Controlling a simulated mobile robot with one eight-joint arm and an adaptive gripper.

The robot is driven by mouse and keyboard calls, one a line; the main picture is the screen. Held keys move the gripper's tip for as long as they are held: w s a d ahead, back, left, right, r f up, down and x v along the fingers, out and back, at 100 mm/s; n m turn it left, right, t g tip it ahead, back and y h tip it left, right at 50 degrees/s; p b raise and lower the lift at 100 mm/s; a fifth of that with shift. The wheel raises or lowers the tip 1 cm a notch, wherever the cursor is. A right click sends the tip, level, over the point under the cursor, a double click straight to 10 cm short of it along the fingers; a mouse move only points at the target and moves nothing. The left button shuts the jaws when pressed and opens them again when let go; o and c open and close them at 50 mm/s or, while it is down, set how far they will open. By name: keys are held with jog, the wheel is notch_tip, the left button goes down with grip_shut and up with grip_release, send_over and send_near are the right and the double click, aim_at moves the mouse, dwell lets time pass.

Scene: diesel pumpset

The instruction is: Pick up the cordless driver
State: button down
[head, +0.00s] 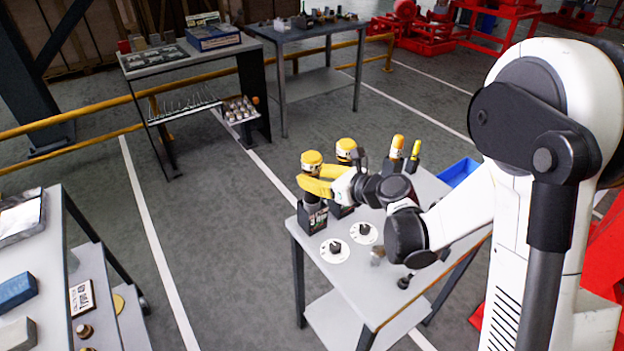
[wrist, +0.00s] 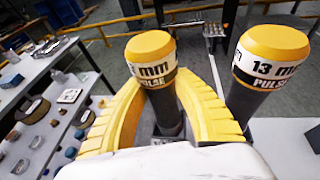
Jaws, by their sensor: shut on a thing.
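The cordless driver (wrist: 155,75) has a yellow cap and a white band; "mm PULSE" is legible, the figure before it is partly cut off. In the head view the same driver (head: 312,163) stands upright at the table's left corner, its dark base (head: 312,218) apparently on the tabletop. My gripper (wrist: 163,105) has its yellow fingers closed around the driver's dark body, below the cap. My gripper (head: 316,187) also shows in the head view. A second, similar driver marked "13 mm PULSE" (wrist: 265,70) stands close to the right; in the head view it (head: 346,148) is partly behind my arm.
The grey table (head: 365,297) also holds two white discs with dark knobs (head: 335,250) and two slimmer yellow-topped tools (head: 397,147). A blue bin (head: 458,172) lies beyond it. Another bench (head: 58,285) stands at left, with open floor between.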

notch_tip(320, 180, up, 17)
jog(key=p, duration=0.6)
jog(key=shift+r, duration=0.2)
